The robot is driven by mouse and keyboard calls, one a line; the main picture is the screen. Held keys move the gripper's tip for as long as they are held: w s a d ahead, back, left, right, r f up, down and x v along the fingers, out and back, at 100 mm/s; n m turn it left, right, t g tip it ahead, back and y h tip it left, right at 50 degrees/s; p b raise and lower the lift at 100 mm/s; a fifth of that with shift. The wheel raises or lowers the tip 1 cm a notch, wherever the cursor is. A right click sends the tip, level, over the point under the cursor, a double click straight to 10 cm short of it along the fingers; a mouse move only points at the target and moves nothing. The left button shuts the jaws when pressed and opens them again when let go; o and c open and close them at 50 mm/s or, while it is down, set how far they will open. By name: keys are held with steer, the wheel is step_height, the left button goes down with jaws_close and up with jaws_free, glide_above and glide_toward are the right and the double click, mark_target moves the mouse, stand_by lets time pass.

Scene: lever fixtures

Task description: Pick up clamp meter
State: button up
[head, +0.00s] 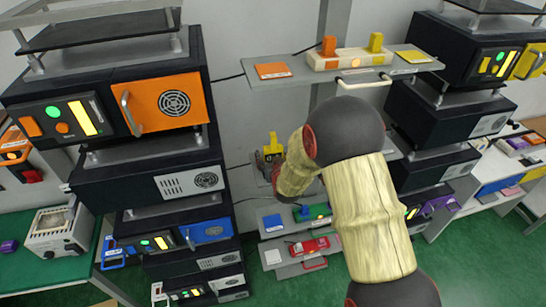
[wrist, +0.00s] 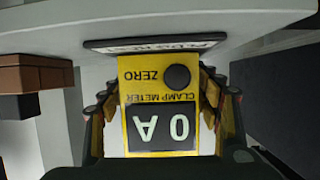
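The clamp meter is a yellow block with a black round knob and a dark display reading "0 A". It fills the middle of the wrist view (wrist: 160,92), with its lettering upside down. My gripper (wrist: 160,88) has one finger on each side of it, close to its side edges. I cannot tell whether the fingers press on it or stand slightly apart. In the head view, a small yellow and black shape (head: 272,148) shows at the wall shelf left of my arm. My arm partly covers that area, and gripper and meter cannot be told apart there.
A labelled plate (wrist: 155,44) stands behind the meter, and a brown block (wrist: 35,75) is at the left. An upper shelf (head: 290,74) holds an orange and yellow fixture. Lower shelves hold a green device (head: 315,212) and a red one (head: 310,246). Stacked black units (head: 140,180) stand left.

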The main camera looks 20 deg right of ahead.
steer(key=c, duration=1)
steer(key=shift+r, duration=0.2)
steer(key=shift+c, duration=0.7)
